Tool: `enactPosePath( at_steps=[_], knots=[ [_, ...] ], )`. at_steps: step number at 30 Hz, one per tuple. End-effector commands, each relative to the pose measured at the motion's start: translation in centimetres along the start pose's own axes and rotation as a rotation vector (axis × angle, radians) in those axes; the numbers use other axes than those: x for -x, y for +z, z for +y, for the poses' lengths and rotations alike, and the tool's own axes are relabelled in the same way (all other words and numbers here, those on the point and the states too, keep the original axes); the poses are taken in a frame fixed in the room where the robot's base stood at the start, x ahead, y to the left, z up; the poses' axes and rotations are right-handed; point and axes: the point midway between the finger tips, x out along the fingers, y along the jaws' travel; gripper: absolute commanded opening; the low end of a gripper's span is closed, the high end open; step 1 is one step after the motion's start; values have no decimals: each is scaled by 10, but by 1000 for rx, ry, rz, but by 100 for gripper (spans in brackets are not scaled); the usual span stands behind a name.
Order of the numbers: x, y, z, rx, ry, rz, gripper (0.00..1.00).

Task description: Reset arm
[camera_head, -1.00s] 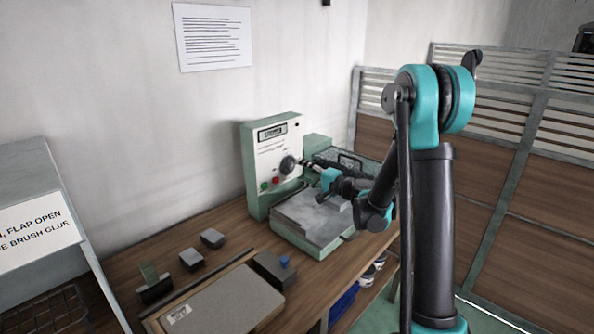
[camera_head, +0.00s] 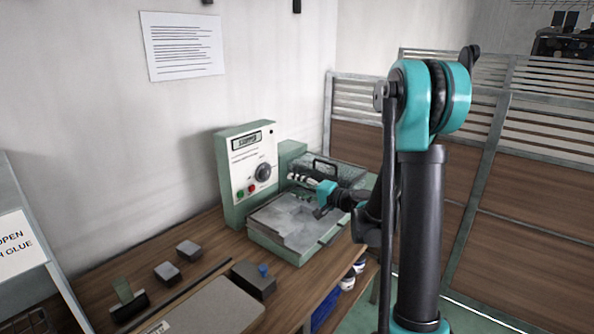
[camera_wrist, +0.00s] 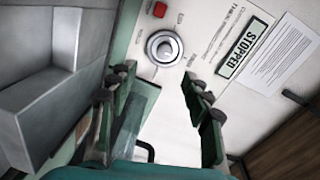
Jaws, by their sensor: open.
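My gripper (camera_wrist: 160,105) is open and empty in the wrist view, its two dark fingers spread apart. Past the fingers is the front of a pale panel (camera_wrist: 190,20) with a round knob (camera_wrist: 163,47), a red button (camera_wrist: 159,9) and a display reading STOPPED (camera_wrist: 244,48). In the head view my arm reaches back over the bench to the green and white machine (camera_head: 246,165). My gripper (camera_head: 300,180) is there at the right of the panel, small in the picture. I cannot tell its exact distance from the panel.
A grey tray-like bed (camera_head: 290,220) lies below the panel. Small grey blocks (camera_head: 188,250), a dark block with a blue knob (camera_head: 254,278) and a board (camera_head: 215,310) lie on the wooden bench (camera_head: 205,230). Slatted partitions (camera_head: 480,170) stand at the right.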

Motion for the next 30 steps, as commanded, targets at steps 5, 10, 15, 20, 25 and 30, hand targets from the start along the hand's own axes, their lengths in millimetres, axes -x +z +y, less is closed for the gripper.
enactPosePath(
  at_steps=[5, 10, 15, 20, 25, 30],
  knots=[
    [24, 19, 14, 131, 191, -29, 49],
    [67, 34, 37, 294, 437, -60, 49],
    [123, 42, 59, 455, 683, -83, 49],
    [176, 42, 73, 584, 881, -96, 49],
    [220, 40, 80, 687, 1038, -103, 49],
    [261, 37, 83, 775, 1174, -106, 49]
  ],
)
